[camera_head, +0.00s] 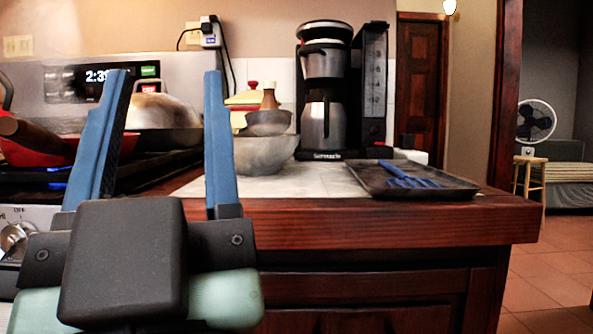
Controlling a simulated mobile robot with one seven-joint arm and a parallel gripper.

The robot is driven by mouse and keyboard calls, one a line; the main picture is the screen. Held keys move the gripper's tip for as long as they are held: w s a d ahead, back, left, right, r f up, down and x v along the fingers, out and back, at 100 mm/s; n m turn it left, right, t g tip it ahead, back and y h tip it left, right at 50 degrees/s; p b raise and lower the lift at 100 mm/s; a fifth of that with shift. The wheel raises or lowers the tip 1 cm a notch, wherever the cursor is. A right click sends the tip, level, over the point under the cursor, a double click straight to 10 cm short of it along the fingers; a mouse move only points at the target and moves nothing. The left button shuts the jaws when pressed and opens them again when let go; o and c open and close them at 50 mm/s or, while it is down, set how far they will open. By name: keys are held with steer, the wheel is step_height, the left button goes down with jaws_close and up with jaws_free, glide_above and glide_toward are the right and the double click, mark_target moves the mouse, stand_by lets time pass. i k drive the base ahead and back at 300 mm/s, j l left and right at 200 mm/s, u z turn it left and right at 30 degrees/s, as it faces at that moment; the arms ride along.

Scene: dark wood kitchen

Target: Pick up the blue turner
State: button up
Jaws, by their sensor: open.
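The blue turner (411,181) lies flat on a dark tray (373,185) near the right end of the counter. Its slotted head is toward the right and its handle points to the back left. My gripper (168,80) is at the left of the view, with its two long blue fingers pointing up and spread wide apart. It is open and nothing is between the fingers. It is well to the left of the turner and apart from it.
A coffee maker (325,90) stands behind the tray. Stacked bowls (265,155) sit on the light tiled counter (300,182) left of the tray. A stove with a domed pan (163,112) and a red pan (35,150) is at left.

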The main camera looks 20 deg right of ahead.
mark_target(382, 162)
steer(key=z, duration=0.9)
steer(key=u, duration=1.35)
steer(key=z, duration=1.35)
